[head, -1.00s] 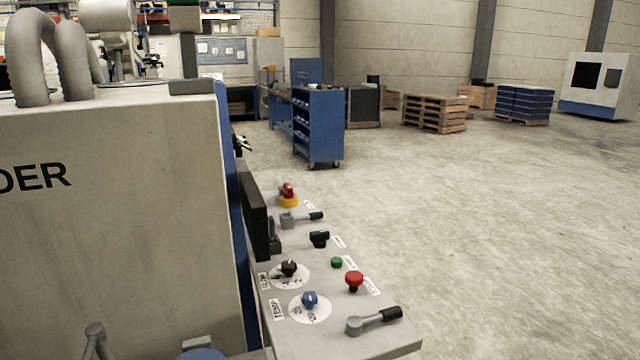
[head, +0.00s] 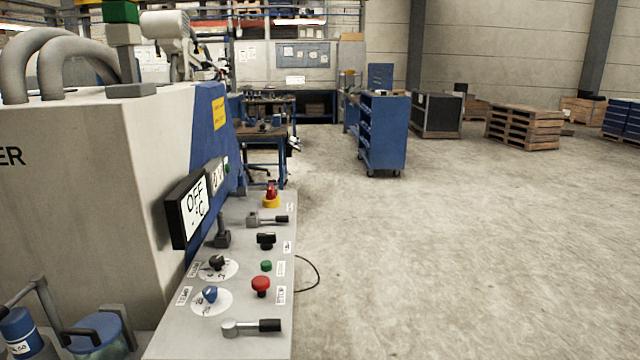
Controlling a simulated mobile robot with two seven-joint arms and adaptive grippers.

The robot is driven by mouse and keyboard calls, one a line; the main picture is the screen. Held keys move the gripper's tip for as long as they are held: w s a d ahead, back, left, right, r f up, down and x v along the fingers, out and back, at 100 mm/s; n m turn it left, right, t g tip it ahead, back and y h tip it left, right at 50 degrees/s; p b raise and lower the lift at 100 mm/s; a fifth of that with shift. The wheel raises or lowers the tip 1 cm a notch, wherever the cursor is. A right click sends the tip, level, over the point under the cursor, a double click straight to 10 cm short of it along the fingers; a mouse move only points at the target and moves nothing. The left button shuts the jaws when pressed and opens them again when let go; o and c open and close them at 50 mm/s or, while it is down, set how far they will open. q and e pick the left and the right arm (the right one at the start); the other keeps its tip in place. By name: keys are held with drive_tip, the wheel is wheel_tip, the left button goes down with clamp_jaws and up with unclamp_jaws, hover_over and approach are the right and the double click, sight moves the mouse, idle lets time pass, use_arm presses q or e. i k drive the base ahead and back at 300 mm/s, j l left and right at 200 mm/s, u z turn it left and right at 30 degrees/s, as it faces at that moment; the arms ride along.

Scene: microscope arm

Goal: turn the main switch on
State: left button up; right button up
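The control panel (head: 225,330) runs along the side of a large grey machine. At its far end is a red rotary switch on a yellow base (head: 271,195), which looks like the main switch; its label is too small to read. Neither of my grippers is in view.
The grey machine body (head: 80,190) fills the left side. A blue lidded container (head: 97,335) stands at the lower left. A blue cart (head: 383,133) and wooden pallets (head: 522,127) stand farther back. The concrete floor right of the panel is clear.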

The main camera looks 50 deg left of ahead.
sight(270, 195)
drive_tip(key=i+u, duration=0.3)
drive_tip(key=i, duration=0.15)
drive_tip(key=i+l+u, duration=0.1)
drive_tip(key=i+u, duration=0.25)
drive_tip(key=i+l+u, duration=0.3)
drive_tip(key=i, duration=0.25)
drive_tip(key=i+l+u, duration=0.3)
drive_tip(key=i+j, duration=0.05)
drive_tip(key=i, duration=0.05)
